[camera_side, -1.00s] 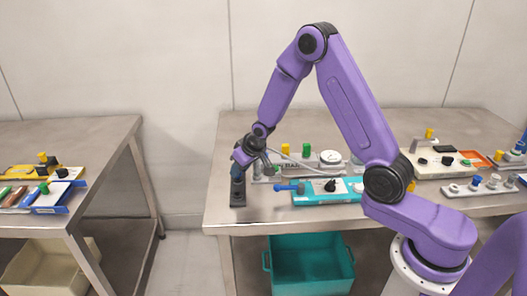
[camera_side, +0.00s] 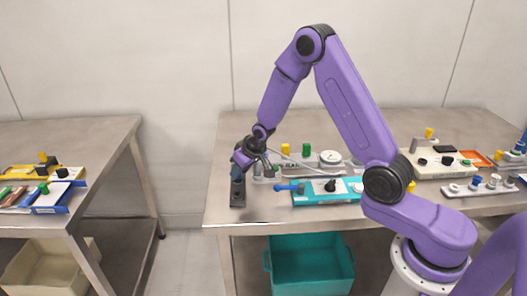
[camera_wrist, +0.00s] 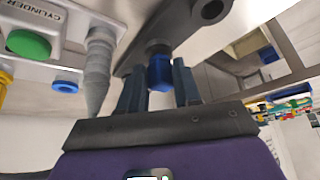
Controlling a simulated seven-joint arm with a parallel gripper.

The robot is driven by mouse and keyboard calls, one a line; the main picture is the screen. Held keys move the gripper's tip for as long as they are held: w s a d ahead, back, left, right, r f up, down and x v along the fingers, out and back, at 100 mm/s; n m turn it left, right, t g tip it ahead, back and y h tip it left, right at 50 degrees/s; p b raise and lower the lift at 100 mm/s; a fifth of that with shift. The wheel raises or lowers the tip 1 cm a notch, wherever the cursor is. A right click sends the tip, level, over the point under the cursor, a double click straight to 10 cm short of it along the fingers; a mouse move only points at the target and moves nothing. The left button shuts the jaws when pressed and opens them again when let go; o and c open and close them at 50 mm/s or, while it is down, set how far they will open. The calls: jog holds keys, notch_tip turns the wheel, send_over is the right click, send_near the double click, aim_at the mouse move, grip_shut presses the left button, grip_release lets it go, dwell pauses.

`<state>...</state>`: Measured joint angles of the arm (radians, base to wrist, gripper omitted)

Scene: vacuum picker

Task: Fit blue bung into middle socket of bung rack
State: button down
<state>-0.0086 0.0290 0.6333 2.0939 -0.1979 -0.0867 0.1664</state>
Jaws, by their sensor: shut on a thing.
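The bung rack is a dark grey bar near the left end of the main table (camera_side: 238,201). In the wrist view the rack (camera_wrist: 185,32) runs diagonally across the top, with one empty round socket (camera_wrist: 210,10) showing. My gripper (camera_wrist: 158,88) is shut on the blue bung (camera_wrist: 159,73), which sits between its two dark fingers. The bung's dark end meets the rack; how deep it sits, and whether that is the middle socket, I cannot tell. In the side view my gripper (camera_side: 239,172) is right over the rack and the bung is hidden.
A grey tapered nozzle (camera_wrist: 98,65) stands close beside my fingers. A teal unit with a blue handle (camera_side: 330,191) and a grey panel with yellow and green knobs (camera_side: 318,164) lie right of the rack. A teal bin (camera_side: 310,265) is below the table.

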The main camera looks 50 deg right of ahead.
jog(key=shift+f, duration=0.25)
jog(key=c, duration=0.7)
grip_release()
jog(key=v, duration=0.6)
